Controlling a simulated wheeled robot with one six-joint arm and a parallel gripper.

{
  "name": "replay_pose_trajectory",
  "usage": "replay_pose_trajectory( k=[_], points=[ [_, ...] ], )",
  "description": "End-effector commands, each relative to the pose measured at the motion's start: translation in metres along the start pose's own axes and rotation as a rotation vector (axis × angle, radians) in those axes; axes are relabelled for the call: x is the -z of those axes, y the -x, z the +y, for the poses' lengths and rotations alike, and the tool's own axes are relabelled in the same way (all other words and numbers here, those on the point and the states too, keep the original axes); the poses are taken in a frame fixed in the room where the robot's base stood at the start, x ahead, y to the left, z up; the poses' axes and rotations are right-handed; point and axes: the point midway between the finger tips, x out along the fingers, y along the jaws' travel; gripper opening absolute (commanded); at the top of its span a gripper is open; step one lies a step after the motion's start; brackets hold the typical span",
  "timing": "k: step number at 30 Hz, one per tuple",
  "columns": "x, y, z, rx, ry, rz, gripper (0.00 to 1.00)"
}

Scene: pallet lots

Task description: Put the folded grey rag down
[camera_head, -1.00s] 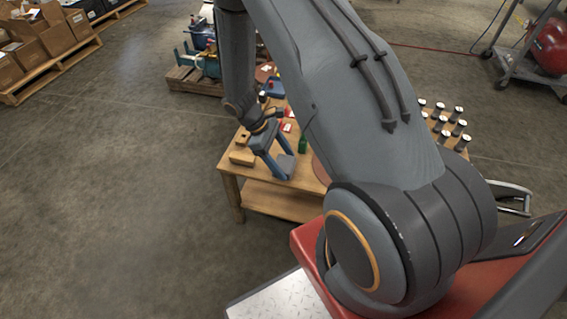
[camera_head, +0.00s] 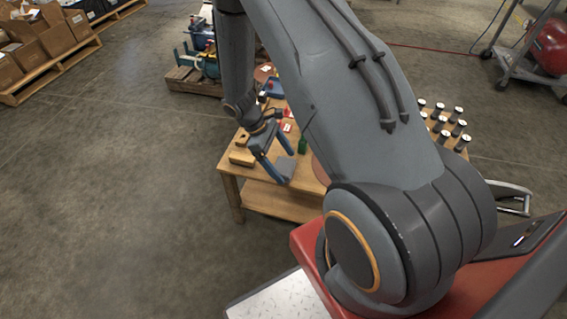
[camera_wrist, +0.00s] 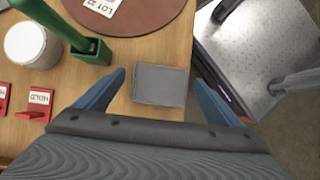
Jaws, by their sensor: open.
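The folded grey rag (camera_wrist: 160,85) lies flat on the wooden table (camera_wrist: 158,42) in the wrist view, between the fingers of my gripper (camera_wrist: 160,85) and apart from both of them. My gripper is open, with one blue finger to each side of the rag. In the head view my gripper (camera_head: 275,168) is low over the front of the table (camera_head: 275,203), and the rag (camera_head: 285,166) shows beside its fingers.
A green object (camera_wrist: 92,45), a white round container (camera_wrist: 32,44), red HOLD stands (camera_wrist: 38,105) and a brown disc (camera_wrist: 130,10) are close by. Wooden blocks (camera_head: 241,158) lie left of my gripper. Several cylinders (camera_head: 459,128) stand at the table's right.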

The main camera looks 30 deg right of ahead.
Motion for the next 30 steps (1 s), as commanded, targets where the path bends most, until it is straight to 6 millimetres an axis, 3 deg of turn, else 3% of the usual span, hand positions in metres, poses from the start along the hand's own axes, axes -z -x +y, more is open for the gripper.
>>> replay_pose_trajectory(
  k=[12,22,26,30],
  points=[
    [0.001,0.082,0.001,-0.003,0.001,0.003,0.88],
    [0.000,0.117,-0.001,-0.002,-0.002,0.004,0.88],
    [-0.006,0.135,-0.008,-0.001,-0.030,0.027,0.88],
    [-0.021,0.171,-0.028,0.003,-0.092,0.080,0.88]
  ],
)
